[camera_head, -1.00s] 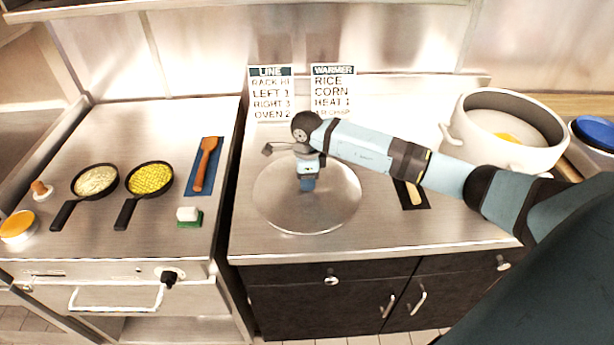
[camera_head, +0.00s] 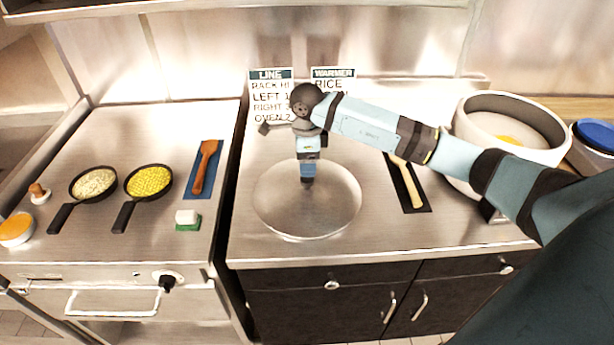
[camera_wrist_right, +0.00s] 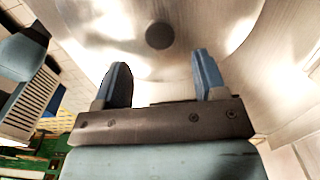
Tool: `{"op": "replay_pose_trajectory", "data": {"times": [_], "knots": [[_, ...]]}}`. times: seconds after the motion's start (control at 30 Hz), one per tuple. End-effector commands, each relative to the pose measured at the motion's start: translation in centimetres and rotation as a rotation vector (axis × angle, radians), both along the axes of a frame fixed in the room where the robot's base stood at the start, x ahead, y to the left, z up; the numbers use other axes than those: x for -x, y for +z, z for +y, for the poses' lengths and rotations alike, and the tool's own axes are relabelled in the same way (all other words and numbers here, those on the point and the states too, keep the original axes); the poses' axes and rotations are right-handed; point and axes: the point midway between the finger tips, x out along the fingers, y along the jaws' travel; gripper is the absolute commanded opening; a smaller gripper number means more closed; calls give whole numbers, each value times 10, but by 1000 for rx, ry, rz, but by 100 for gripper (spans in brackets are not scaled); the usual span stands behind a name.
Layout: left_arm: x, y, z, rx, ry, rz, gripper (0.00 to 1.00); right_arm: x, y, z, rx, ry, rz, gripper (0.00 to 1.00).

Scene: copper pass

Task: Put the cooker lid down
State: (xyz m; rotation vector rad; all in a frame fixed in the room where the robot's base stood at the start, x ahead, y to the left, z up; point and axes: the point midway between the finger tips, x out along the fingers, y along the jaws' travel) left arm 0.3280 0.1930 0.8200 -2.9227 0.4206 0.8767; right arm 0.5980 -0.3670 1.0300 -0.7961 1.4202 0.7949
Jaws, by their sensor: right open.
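The cooker lid (camera_head: 330,212), a round clear disc, lies flat on the steel counter in the head view. In the right wrist view the lid (camera_wrist_right: 215,35) fills the top, with its dark round knob (camera_wrist_right: 159,36) just beyond my fingers. My right gripper (camera_head: 307,180) points down above the lid's middle. In the wrist view its two blue fingers (camera_wrist_right: 160,82) are apart with nothing between them. The white cooker (camera_head: 462,132) stands uncovered at the right, with something yellow inside. My left gripper is not in view.
A wooden-handled utensil (camera_head: 408,182) lies on a dark mat right of the lid. Two small pans (camera_head: 93,182) (camera_head: 149,180), a brown spatula (camera_head: 205,165) and a green-white block (camera_head: 188,219) are on the left counter. Signs (camera_head: 270,90) stand behind the lid.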

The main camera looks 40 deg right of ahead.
Motion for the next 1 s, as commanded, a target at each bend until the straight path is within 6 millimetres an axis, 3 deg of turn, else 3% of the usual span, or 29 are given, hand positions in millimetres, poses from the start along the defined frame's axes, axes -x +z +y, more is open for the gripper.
{"op": "replay_pose_trajectory", "data": {"times": [0.2,0.33,0.9,1.0], "knots": [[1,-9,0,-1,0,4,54,-1,36,0,0,0,-2,65],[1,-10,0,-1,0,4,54,0,46,0,0,0,0,65],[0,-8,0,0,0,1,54,0,49,0,-2,1,0,65],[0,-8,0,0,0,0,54,2,43,12,-44,10,-7,65]]}}
